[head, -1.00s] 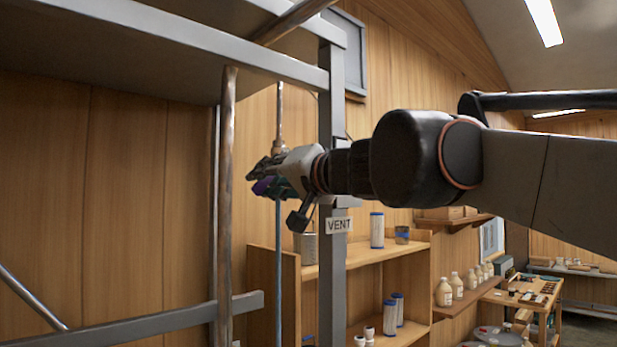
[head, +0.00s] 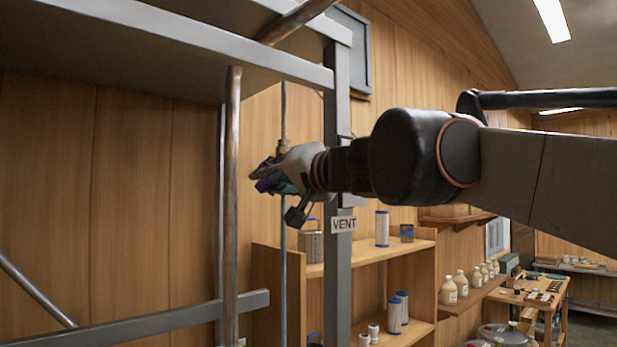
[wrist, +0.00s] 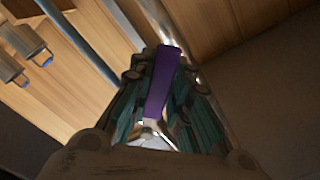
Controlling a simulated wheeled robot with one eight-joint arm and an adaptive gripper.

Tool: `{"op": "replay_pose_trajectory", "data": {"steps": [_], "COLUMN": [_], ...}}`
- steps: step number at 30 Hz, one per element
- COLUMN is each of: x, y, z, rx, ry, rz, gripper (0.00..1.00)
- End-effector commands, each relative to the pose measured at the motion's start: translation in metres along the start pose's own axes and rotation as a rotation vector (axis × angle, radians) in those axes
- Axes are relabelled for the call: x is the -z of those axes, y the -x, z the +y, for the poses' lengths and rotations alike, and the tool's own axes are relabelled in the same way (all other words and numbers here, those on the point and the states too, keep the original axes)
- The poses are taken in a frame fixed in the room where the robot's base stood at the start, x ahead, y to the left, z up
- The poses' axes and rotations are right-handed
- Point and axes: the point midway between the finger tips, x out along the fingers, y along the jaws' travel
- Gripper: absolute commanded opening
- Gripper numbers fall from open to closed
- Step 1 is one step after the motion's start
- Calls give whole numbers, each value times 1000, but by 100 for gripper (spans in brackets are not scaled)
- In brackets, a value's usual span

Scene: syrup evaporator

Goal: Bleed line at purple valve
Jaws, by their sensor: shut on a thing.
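The purple valve handle (wrist: 165,85) shows in the wrist view as a flat lever between my gripper's teal finger pads. My gripper (wrist: 163,95) is shut on it. In the head view my gripper (head: 262,176) is at the thin vertical pipe (head: 283,115), left of the grey post. The pipe runs above and below the gripper. The valve body is mostly hidden by the fingers and wrist.
A grey post (head: 337,270) with a VENT sign (head: 343,224) stands just right of the pipe. A copper-coloured pipe (head: 232,170) stands to the left. Grey frame bars (head: 200,45) cross above. Wooden shelves (head: 400,236) with canisters stand behind.

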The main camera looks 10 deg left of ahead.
Motion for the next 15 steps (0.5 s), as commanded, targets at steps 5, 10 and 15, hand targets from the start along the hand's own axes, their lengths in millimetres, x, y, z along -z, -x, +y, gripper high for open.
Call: {"op": "replay_pose_trajectory", "data": {"steps": [5,10,15], "x": [2,4,7], "y": [0,0,0], "z": [-10,-20,-30], "rx": [0,0,0], "ry": [-107,-251,-402], "rz": [0,0,0], "gripper": [0,0,0]}}
